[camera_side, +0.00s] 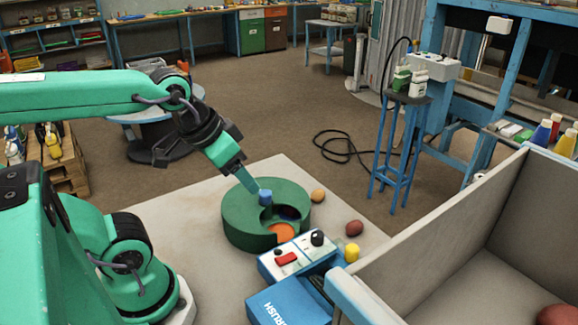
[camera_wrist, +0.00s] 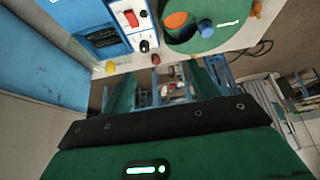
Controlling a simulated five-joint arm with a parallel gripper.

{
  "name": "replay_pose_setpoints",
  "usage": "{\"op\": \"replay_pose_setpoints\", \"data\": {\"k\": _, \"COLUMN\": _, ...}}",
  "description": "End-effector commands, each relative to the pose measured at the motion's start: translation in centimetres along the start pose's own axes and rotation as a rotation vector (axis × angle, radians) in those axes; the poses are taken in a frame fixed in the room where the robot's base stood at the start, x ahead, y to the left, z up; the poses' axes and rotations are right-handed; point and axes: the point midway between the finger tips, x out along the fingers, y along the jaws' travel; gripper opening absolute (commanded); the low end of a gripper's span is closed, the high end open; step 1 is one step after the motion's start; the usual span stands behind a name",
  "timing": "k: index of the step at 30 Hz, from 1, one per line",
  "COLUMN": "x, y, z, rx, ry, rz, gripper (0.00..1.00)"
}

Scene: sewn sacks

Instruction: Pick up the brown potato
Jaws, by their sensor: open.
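A tan-brown rounded lump (camera_side: 318,195), which looks like the brown potato, lies on the pale board just right of the green round drum. It also shows at the top right of the wrist view (camera_wrist: 257,9). A darker red-brown lump (camera_side: 354,228) lies closer to the camera and right of it; the wrist view shows it near the centre (camera_wrist: 168,57). My gripper (camera_side: 253,184) is above the drum, left of the tan-brown lump and apart from it. In the wrist view its jaws (camera_wrist: 170,82) are spread, with nothing held between them.
The green drum (camera_side: 240,222) has recesses, an orange patch (camera_side: 283,232) and a blue knob (camera_side: 265,197). A blue-and-white control box (camera_side: 290,258) and a yellow lump (camera_side: 351,252) are in front. A grey bin (camera_side: 425,240) stands right, with a red-brown lump (camera_side: 557,315) inside.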

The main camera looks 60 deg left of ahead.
Motion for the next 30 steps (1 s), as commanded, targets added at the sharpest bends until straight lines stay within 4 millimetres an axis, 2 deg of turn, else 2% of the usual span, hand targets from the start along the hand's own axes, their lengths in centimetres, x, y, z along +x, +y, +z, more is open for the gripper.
{"op": "replay_pose_setpoints", "data": {"k": 7, "x": 0.4, "y": -0.4, "z": -2.0, "rx": -0.024, "ry": -0.036, "rz": -0.007, "gripper": 0.6}}
{"op": "replay_pose_setpoints", "data": {"k": 14, "x": 1.6, "y": -1.1, "z": -5.4, "rx": -0.063, "ry": -0.095, "rz": -0.019, "gripper": 0.6}}
{"op": "replay_pose_setpoints", "data": {"k": 23, "x": 4.5, "y": -2.5, "z": -10.1, "rx": -0.121, "ry": -0.176, "rz": -0.034, "gripper": 0.6}}
{"op": "replay_pose_setpoints", "data": {"k": 30, "x": 7.9, "y": -3.9, "z": -13.2, "rx": -0.168, "ry": -0.24, "rz": -0.046, "gripper": 0.6}}
